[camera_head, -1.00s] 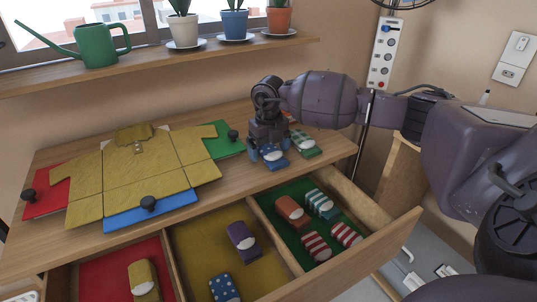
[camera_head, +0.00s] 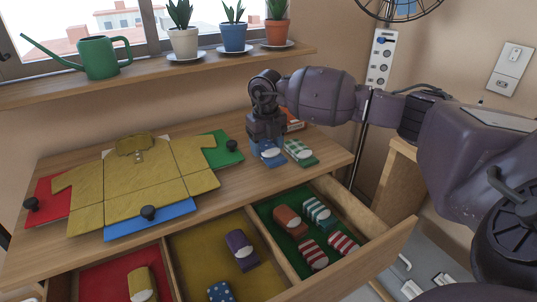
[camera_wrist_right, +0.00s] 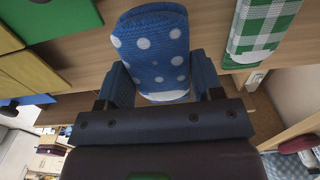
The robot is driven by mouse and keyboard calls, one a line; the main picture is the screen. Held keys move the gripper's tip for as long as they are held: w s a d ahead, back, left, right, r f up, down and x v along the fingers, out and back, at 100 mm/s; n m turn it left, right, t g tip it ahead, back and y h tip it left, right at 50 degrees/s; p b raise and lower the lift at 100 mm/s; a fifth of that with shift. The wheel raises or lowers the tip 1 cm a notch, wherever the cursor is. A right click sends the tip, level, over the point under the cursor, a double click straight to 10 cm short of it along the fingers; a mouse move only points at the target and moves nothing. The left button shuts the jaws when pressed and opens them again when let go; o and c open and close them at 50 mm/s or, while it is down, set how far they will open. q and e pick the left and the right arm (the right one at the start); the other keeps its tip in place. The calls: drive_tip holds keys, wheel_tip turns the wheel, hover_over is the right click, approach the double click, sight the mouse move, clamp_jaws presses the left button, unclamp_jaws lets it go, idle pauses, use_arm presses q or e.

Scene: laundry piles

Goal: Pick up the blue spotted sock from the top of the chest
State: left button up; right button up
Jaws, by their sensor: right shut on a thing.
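The blue spotted sock (camera_head: 272,156) is folded, with white dots, on the right part of the chest top (camera_head: 215,213). It also shows close up in the right wrist view (camera_wrist_right: 152,55), between the two fingers. My right gripper (camera_head: 268,152) points down over it and is shut on it; the gripper (camera_wrist_right: 157,88) has a finger against each side of the sock. I cannot tell whether the sock is lifted off the wood. My left gripper is in neither view.
A green checked sock (camera_head: 301,152) lies just right of the held sock. A yellow shirt (camera_head: 137,178) lies on a folding board with red, green and blue flaps to the left. The open drawer (camera_head: 388,243) below holds several folded socks. A windowsill with a watering can (camera_head: 96,57) is behind.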

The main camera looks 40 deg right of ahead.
sight(267, 145)
use_arm(q)
drive_tip(key=p, duration=0.1)
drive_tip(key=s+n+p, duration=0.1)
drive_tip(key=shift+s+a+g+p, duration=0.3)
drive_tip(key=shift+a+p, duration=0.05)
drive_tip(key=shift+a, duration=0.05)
use_arm(e)
wheel_tip(267, 145, up, 16)
drive_tip(key=shift+f, duration=0.2)
